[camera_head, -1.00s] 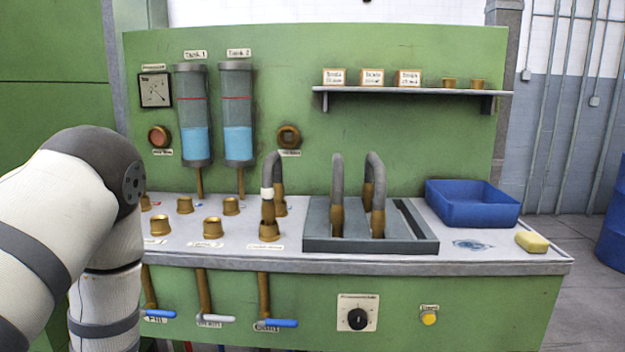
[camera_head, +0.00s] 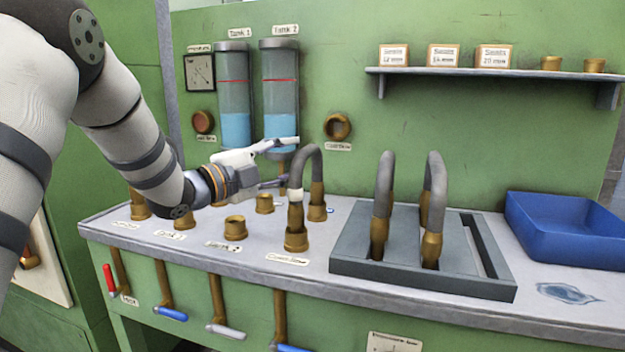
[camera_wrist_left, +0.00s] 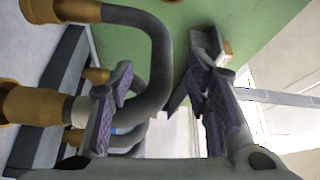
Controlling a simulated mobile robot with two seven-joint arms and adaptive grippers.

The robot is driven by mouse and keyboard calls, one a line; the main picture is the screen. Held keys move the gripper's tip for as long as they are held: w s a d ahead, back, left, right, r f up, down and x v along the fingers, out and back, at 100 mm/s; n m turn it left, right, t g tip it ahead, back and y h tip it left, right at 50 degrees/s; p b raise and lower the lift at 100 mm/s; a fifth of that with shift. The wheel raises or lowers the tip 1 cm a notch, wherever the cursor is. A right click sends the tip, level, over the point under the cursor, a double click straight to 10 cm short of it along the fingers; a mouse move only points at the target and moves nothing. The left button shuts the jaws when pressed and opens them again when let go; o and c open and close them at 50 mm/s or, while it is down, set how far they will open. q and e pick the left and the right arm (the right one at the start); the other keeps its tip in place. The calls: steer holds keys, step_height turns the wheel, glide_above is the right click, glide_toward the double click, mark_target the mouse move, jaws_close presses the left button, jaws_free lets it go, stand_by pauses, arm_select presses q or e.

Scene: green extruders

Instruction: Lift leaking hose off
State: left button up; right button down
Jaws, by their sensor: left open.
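A grey arched hose (camera_head: 307,160) with brass ends and a white band stands upright on two brass sockets of the bench. In the left wrist view this hose (camera_wrist_left: 158,60) is large and close. My left gripper (camera_head: 288,161) is open just left of the hose arch, its fingers pointing right toward it. In the left wrist view my gripper (camera_wrist_left: 162,85) has its fingers spread, one overlapping the hose in the picture. I cannot tell whether they touch. No drip shows on the hose. My right gripper is out of view.
Two more grey hoses (camera_head: 383,190) stand in a grey rack (camera_head: 345,255). A blue bin (camera_head: 565,235) and a wet patch (camera_head: 565,293) are on the right. Two tanks (camera_head: 280,90) rise behind the gripper. Several brass sockets (camera_head: 235,228) stand in front. A shelf (camera_head: 500,73) hangs above.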

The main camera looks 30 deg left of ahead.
mark_target(306, 152)
arm_select(q)
steer(key=x, duration=0.5)
steer(key=shift+w+d+r+b, duration=0.1)
steer(key=shift+w+d+b, duration=0.1)
steer(key=shift+w+b, duration=0.1)
steer(key=shift+s+r, duration=0.1)
steer(key=shift+s, duration=0.05)
steer(key=shift+c, duration=1.1)
jaws_close()
